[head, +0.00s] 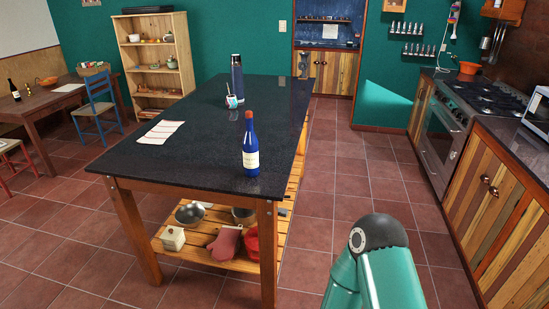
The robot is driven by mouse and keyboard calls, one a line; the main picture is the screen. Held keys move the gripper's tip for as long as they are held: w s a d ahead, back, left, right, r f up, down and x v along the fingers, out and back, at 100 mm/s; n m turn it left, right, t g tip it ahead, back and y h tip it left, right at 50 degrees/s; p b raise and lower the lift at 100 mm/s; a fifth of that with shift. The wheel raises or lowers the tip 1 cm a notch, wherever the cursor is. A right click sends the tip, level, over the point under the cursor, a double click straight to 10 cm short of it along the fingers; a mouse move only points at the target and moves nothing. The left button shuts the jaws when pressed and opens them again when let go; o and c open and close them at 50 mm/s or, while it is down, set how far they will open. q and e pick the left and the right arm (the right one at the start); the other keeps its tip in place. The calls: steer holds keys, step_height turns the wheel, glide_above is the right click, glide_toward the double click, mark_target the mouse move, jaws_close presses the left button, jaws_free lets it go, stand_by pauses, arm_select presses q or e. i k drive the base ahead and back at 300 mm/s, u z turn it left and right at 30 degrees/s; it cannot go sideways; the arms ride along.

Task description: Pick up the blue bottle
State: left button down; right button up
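A blue bottle (250,146) with a red cap and a cream label stands upright on the dark top of the kitchen island (190,165), close to its front right corner. Nothing touches the bottle. A green link of one of my arms shows at the bottom right of the head view, on the floor side of the island and apart from the bottle. Neither of my grippers is in view.
A dark blue flask (237,76), a small patterned cup (231,101) and a striped cloth (160,132) are on the island. Pots and a red mitt (225,244) lie on its slatted shelf. Tiled floor is clear between the island and the stove (447,130).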

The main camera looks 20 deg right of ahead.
mark_target(249, 142)
steer(key=i, duration=1)
steer(key=z, duration=0.05)
